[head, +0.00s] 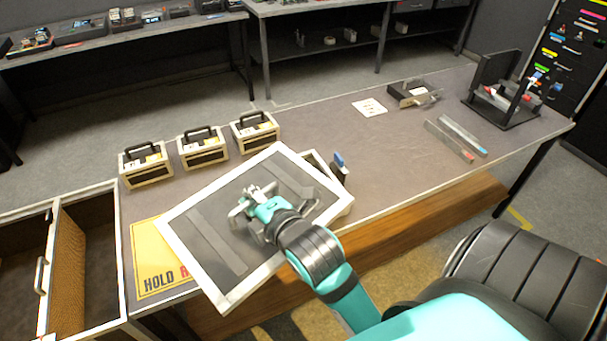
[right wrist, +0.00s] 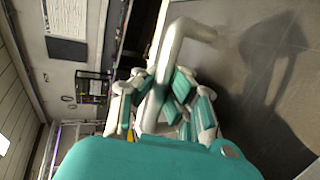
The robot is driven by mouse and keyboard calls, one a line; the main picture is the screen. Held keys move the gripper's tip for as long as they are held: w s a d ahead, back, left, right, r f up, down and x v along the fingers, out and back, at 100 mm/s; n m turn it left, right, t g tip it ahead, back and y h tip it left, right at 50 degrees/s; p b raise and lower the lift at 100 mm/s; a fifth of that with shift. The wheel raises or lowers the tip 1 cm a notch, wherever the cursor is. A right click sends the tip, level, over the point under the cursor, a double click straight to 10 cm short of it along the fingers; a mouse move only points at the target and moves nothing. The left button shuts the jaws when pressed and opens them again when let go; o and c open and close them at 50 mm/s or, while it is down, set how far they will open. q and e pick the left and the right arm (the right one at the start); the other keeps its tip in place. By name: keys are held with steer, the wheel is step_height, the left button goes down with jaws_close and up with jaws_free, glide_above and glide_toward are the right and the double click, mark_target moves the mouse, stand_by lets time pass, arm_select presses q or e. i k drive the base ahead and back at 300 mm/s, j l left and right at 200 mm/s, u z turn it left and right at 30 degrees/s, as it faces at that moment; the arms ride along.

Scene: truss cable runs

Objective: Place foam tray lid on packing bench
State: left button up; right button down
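The foam tray lid (head: 217,240) is a dark grey panel with a pale rim. It appears above the front left part of the packing bench (head: 320,130), turned at an angle and overlapping the bench's front edge. My right gripper (head: 258,197) is over the lid's middle and closed around its handle. In the right wrist view, the fingers (right wrist: 165,105) grip the pale handle bar (right wrist: 180,42), with the grey lid face (right wrist: 262,50) beside it. The gap between lid and bench is hidden. My left gripper is not in view.
A yellow hold sign (head: 150,262) lies partly under the lid's outline. Three latched cases (head: 202,147) stand along the back left edge. A pale-edged object with a blue part (head: 339,162) shows behind the lid. A black rack (head: 505,100) stands far right. The bench's middle is clear.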

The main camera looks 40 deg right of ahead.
mark_target(400, 161)
steer(key=l+z, duration=0.15)
steer(key=l, duration=0.5)
steer(key=i+l+z, duration=0.1)
steer(key=l, duration=0.55)
steer(key=l+z, duration=0.15)
steer(key=l, duration=0.45)
steer(key=i+l+z, duration=0.1)
steer(key=l, duration=0.55)
steer(key=i, duration=0.05)
